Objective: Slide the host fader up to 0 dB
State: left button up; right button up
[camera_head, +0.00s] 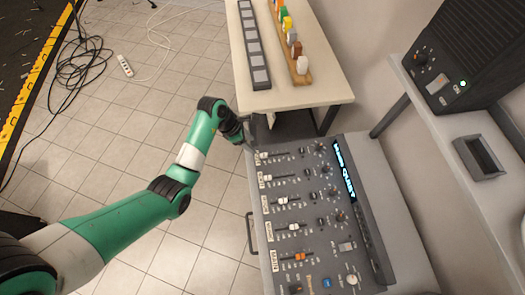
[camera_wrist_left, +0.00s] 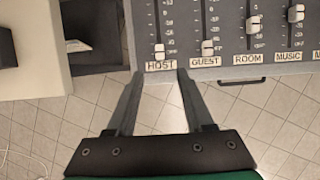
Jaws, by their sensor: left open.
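The mixer (camera_head: 330,215) stands at the right of the floor in the head view. Its host fader (camera_head: 263,156) is the one at the top of the column, and its pale cap is near the labelled end of the slot. In the left wrist view the host fader (camera_wrist_left: 159,50) sits low in its slot, just above the HOST label (camera_wrist_left: 161,66). My left gripper (camera_head: 249,143) is open and empty at the mixer's edge. In the wrist view its fingertips (camera_wrist_left: 159,73) lie either side of the HOST label, short of the cap. My right gripper is not in view.
The guest fader (camera_wrist_left: 207,47) is close beside the host fader, also low. The room (camera_wrist_left: 253,23) and music (camera_wrist_left: 296,13) faders sit higher. A pale table (camera_head: 290,97) with a row of coloured objects stands behind the mixer.

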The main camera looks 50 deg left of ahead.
aim_at(263, 155)
pick_arm(q)
jog(key=b+x, duration=0.4)
jog(key=x, duration=0.7)
jog(key=shift+d+r, duration=0.1)
grip_shut()
dwell(0.9)
